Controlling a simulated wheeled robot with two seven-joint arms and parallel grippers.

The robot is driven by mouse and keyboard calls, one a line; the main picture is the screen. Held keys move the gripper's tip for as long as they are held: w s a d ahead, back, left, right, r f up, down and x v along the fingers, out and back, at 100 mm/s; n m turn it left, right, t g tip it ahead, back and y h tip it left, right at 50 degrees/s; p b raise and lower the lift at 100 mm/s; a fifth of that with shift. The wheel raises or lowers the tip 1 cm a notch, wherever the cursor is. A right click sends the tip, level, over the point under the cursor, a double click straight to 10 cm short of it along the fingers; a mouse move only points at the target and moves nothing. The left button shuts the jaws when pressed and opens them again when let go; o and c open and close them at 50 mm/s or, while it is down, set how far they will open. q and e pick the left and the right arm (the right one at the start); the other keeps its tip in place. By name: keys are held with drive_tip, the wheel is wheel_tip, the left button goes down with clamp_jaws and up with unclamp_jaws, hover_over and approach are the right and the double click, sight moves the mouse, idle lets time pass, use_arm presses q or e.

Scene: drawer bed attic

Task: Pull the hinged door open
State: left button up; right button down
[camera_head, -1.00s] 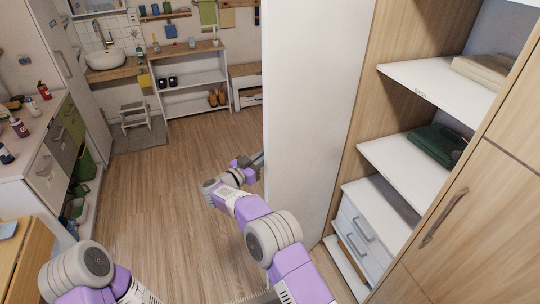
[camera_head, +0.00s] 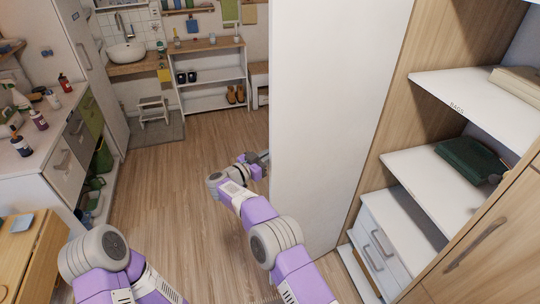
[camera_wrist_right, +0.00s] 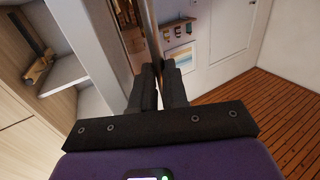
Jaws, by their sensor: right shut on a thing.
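The hinged door (camera_head: 330,110) is a tall white panel. It stands swung out from the wooden cabinet, with the shelves open to view on its right. My right gripper (camera_head: 262,157) is at the door's free edge, low on the panel, and its fingertips are partly hidden there. In the right wrist view, the two dark fingers (camera_wrist_right: 159,88) close on either side of the door, which shows nearly edge-on (camera_wrist_right: 150,35). I cannot tell whether they hold its edge or a handle. My left gripper is out of view; only part of the left arm shows at the lower left.
The cabinet's white shelves (camera_head: 470,98) hold folded cloths, with drawers (camera_head: 380,245) below. A closed wooden door with a handle (camera_head: 475,245) is at the right. A counter with bottles (camera_head: 45,140) stands at the left. The wooden floor (camera_head: 170,200) between is clear.

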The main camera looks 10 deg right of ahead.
drive_tip(key=shift+d+r, duration=0.1)
drive_tip(key=c, duration=1.1)
unclamp_jaws()
drive_tip(key=shift+c, duration=0.2)
drive_tip(key=v, duration=0.7)
drive_tip(key=shift+s+a, duration=0.2)
drive_tip(key=shift+a, duration=0.05)
